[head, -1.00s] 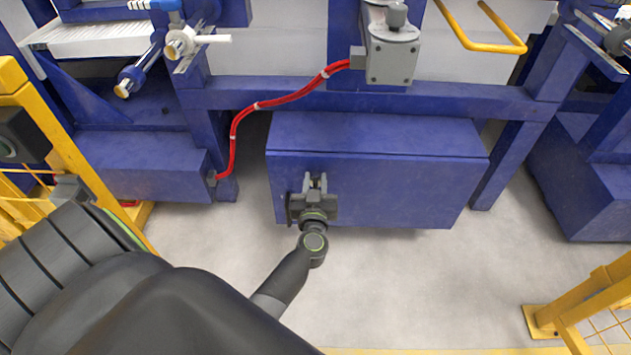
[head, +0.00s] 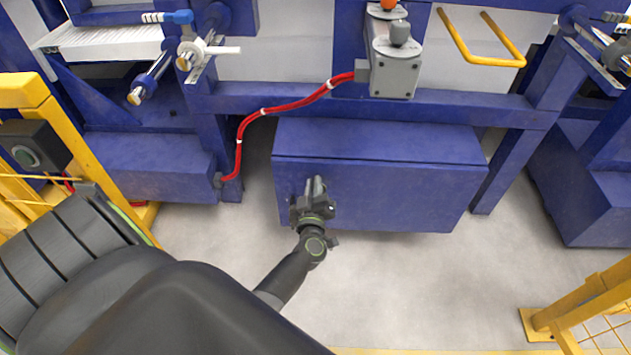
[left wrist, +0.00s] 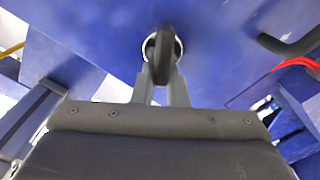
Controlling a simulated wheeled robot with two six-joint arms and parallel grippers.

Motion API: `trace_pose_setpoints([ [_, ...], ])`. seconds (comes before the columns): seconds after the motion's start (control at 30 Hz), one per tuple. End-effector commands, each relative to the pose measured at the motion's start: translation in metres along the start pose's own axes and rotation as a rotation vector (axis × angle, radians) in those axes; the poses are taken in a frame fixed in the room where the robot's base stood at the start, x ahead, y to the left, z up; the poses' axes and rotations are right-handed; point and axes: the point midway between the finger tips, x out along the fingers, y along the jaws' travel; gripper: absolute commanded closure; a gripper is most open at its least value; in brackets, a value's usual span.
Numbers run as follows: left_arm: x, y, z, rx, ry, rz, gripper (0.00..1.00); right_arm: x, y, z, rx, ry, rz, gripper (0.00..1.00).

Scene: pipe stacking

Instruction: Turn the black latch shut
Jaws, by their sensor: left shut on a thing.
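The black latch (left wrist: 162,52) sits on a light round ring on the blue box front in the left wrist view. Its handle points down toward my gripper in that picture. My left gripper (left wrist: 160,88) has its two grey fingers on either side of the handle and is shut on it. In the head view my left gripper (head: 316,186) is at the left part of the blue box's (head: 400,190) front face. It hides the latch there. My right gripper is not in view.
A dark curved handle (left wrist: 290,40) is on the blue surface at the right of the left wrist view. A red cable (head: 285,107) runs above and left of the box. Yellow guard frames stand at the left (head: 95,155) and lower right (head: 580,305). Grey floor is clear before the box.

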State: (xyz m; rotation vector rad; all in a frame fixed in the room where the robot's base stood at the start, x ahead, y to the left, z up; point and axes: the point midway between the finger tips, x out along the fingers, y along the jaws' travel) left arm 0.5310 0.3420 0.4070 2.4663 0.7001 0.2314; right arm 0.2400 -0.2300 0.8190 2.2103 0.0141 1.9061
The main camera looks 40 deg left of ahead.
Motion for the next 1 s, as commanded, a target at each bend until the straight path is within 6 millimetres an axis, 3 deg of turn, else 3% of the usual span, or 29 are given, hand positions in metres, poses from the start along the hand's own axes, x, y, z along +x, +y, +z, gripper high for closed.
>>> trace_pose_setpoints([
  [0.03,-0.003,-0.003,0.009,-0.046,-0.026,-0.005,1.0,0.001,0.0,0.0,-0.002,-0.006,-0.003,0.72],
  [0.7,-0.003,-0.014,0.015,-0.674,-0.022,-0.009,1.0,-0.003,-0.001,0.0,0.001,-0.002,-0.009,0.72],
  [1.0,-0.002,-0.015,0.017,-0.879,-0.021,-0.008,1.0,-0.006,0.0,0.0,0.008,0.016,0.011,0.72],
])
